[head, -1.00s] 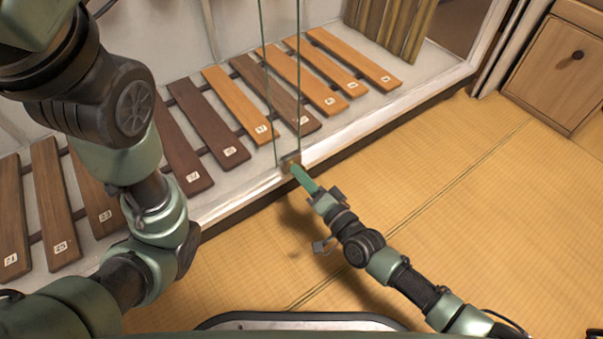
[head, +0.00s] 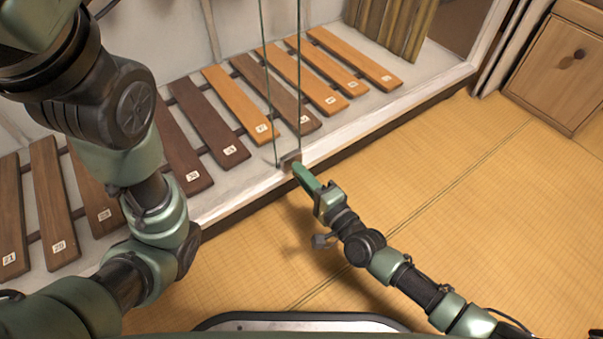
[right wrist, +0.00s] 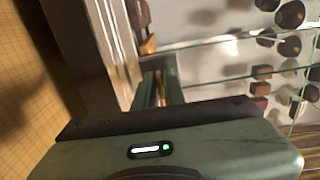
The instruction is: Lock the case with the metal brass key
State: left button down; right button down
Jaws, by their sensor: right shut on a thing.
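The glass case has thin, green-edged glass panes (head: 299,85) standing on a pale sill. A small metal lock (head: 288,158) sits at the foot of the panes. My right gripper (head: 303,176) has its green fingers close together, with the tips right at the lock. In the right wrist view the fingers (right wrist: 172,86) are shut on the brass key (right wrist: 160,92), of which a thin strip shows between them. The front of the key is hidden, so I cannot tell how deep it sits in the lock. My left arm shows at the left, but its gripper is out of view.
Several numbered wooden slats (head: 216,120) lie behind the sill (head: 340,148). Tatami floor (head: 440,200) is clear at the right. A wooden cabinet (head: 556,70) stands at the upper right. My left arm fills the left side.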

jog(key=shift+f, duration=0.1)
jog(key=c, duration=1.6)
grip_release()
jog(key=p+v, duration=0.3)
jog(key=v, duration=0.5)
